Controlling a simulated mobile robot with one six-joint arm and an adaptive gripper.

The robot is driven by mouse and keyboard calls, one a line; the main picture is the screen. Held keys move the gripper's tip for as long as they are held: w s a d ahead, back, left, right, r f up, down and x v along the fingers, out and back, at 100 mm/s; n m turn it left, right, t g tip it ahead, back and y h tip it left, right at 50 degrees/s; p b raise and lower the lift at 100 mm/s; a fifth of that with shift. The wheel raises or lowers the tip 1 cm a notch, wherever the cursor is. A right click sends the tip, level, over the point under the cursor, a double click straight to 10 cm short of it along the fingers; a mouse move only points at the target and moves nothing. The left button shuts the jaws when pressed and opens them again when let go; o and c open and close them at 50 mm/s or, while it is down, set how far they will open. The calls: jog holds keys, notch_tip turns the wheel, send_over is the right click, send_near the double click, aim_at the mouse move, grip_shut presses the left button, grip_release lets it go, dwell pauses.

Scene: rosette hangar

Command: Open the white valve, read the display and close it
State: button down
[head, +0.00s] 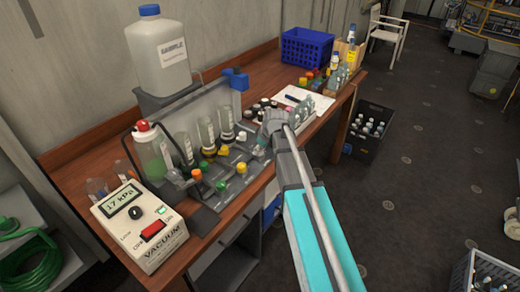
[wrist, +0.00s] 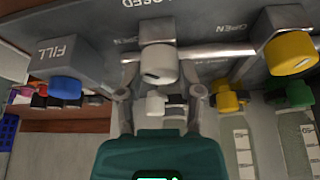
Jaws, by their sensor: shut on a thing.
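The white valve knob (wrist: 157,66) sits on a grey block in the upper middle of the wrist view. My gripper (wrist: 158,84) has one finger on each side of it and is shut on it. Upside-down lettering reading CLOSED is above the knob, and OPEN stands beside the block. In the head view my gripper (head: 268,138) is at the right end of the grey valve rack (head: 205,190) and hides the white knob. The white vacuum box (head: 140,228) stands at the rack's left, and its display (head: 122,202) appears to read 17 kPa.
Yellow (wrist: 291,53) and blue (wrist: 65,87) knobs flank the white one closely. Glass cylinders (head: 206,132), a wash bottle (head: 152,155) and a large sample container (head: 160,55) stand at the rack. A blue basket (head: 305,48) is farther back. Floor on the right is mostly open.

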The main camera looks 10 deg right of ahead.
jog(key=m+h, duration=0.1)
jog(key=m, duration=0.2)
jog(key=shift+s+m, duration=0.1)
jog(key=shift+m, duration=0.3)
jog(key=shift+a+m+t+h, duration=0.15)
jog(key=shift+m+h, duration=0.3)
jog(key=shift+m, duration=0.5)
jog(key=shift+d+m+t+h, duration=0.15)
jog(key=shift+m+h, duration=0.3)
jog(key=shift+m, duration=0.5)
jog(key=shift+c, duration=1.3)
grip_release()
jog(key=shift+a, duration=0.1)
jog(key=shift+n, duration=0.4)
